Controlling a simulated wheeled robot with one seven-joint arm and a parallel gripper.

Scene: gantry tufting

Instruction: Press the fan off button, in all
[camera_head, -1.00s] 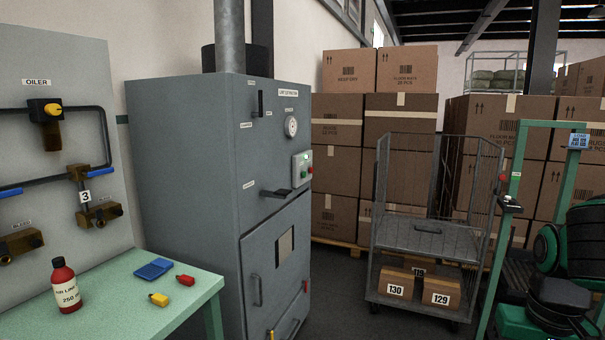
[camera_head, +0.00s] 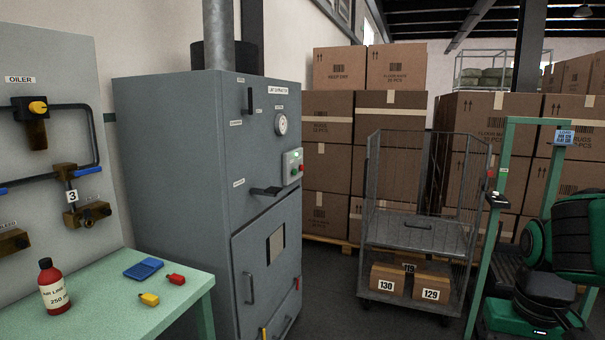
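A tall grey cabinet (camera_head: 180,150) with a round duct on top stands left of centre. On its right-hand face is a small light control box (camera_head: 292,166) with a green button (camera_head: 294,155) above and a red button (camera_head: 300,168) lower right. Their labels are too small to read. A round dial (camera_head: 281,124) sits above the box, and a dark lever handle (camera_head: 266,191) is below it to the left. My gripper is not in view.
A green table (camera_head: 170,300) with a red bottle (camera_head: 53,285) stands at lower left, before a pipe panel (camera_head: 40,120). A wire cart (camera_head: 412,235) with boxes and a green machine (camera_head: 560,250) stand right. Dark floor (camera_head: 335,300) lies between cabinet and cart.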

